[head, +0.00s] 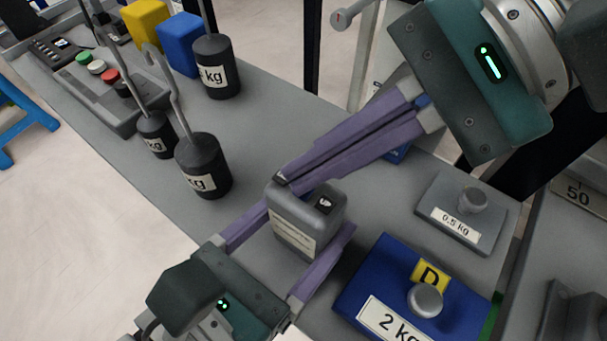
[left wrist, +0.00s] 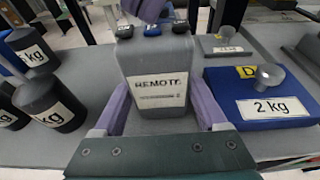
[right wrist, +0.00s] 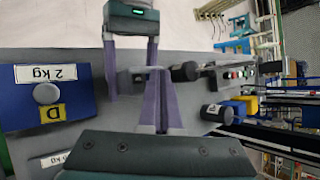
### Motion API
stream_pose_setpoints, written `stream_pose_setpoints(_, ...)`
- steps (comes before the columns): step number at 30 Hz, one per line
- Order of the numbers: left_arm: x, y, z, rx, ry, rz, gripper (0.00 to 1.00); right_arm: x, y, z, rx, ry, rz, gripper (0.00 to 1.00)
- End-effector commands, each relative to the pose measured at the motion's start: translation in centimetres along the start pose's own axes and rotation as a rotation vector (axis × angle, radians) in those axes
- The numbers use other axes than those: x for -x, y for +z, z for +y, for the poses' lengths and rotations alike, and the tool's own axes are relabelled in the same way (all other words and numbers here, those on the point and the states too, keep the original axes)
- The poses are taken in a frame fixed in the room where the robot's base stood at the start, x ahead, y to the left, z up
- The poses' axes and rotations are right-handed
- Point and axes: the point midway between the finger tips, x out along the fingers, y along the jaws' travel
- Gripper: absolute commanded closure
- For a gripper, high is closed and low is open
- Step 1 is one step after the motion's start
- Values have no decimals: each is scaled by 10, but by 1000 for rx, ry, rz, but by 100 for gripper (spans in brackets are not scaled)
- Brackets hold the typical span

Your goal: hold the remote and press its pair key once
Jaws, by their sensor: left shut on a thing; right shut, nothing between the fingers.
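The remote (head: 292,225) is a grey box with a pale label, and the left wrist view shows the label reading REMOTE (left wrist: 160,92). My left gripper (head: 312,218) is shut on it, one purple finger on each side, and holds it upright. A dark key with a white mark (head: 324,204) shows on its top in the head view. My right gripper (head: 281,180) is shut and empty. Its tips are at the remote's top left edge and hide part of the top; I cannot tell whether they touch a key.
A blue 2 kg block (head: 365,290) marked D and a grey 0.5 kg block (head: 450,222) stand right of the remote. Black hooked weights (head: 203,165) stand to the left. A control box with coloured buttons (head: 98,90) and yellow and blue blocks (head: 180,45) are farther back.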

Motion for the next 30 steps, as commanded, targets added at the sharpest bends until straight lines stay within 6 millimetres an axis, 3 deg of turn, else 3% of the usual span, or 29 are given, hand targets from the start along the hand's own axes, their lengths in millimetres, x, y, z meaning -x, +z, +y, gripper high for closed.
stream_pose_setpoints(24,0,0,0,0,0,0,89,11,8,-8,0,0,0,100)
stream_pose_setpoints(30,0,0,0,0,0,0,89,23,16,-17,3,-2,1,100)
